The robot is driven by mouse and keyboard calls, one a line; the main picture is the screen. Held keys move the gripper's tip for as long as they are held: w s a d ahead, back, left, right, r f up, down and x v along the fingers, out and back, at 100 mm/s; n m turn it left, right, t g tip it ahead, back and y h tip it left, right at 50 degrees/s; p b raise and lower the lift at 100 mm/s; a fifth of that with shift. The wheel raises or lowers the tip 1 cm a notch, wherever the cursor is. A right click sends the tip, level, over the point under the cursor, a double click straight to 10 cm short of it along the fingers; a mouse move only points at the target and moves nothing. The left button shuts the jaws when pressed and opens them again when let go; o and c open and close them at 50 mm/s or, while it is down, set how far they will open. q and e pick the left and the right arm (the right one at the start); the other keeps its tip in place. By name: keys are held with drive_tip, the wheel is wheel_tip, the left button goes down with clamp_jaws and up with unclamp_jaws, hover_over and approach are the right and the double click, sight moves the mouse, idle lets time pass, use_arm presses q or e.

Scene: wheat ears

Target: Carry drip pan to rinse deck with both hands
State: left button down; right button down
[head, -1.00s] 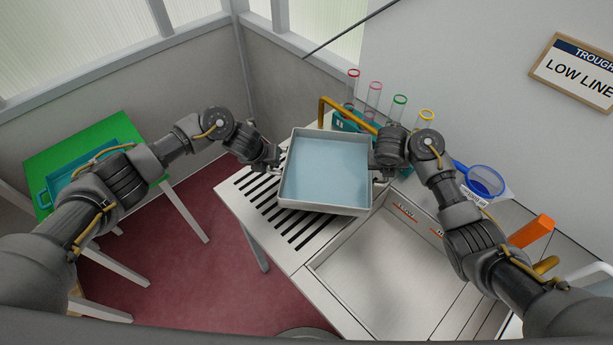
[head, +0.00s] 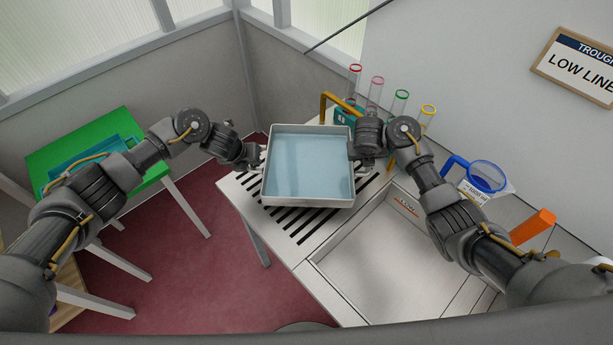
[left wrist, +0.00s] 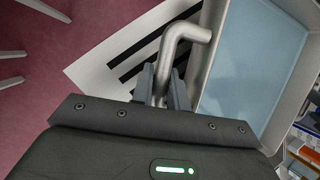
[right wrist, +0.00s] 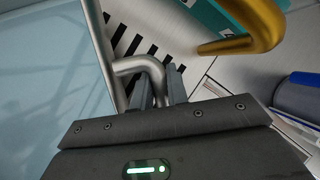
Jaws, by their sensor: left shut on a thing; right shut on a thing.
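The drip pan (head: 308,203) is a square pale grey pan with light blue liquid or a blue floor inside. It is over the slotted rinse deck (head: 232,188), and I cannot tell if it touches the slats. My left gripper (head: 257,160) is shut on the pan's left handle, a bent metal bar (left wrist: 184,36) in the left wrist view. My right gripper (head: 354,153) is shut on the right handle (right wrist: 135,66), seen in the right wrist view. The pan looks about level. It hides the middle of the slats.
A sink basin (head: 385,255) lies right of the deck. Behind the pan stand a yellow-brown spout (head: 326,98) and a teal rack with several tubes (head: 401,105). A blue-rimmed jug (head: 487,178) and an orange block (head: 533,226) are at right. A green table (head: 75,135) holds a teal tray at left.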

sight(254, 178)
use_arm(q)
drive_tip(key=shift+w+a+f, duration=0.1)
drive_tip(key=shift+a+f, duration=0.05)
use_arm(e)
drive_tip(key=shift+d+f, duration=0.1)
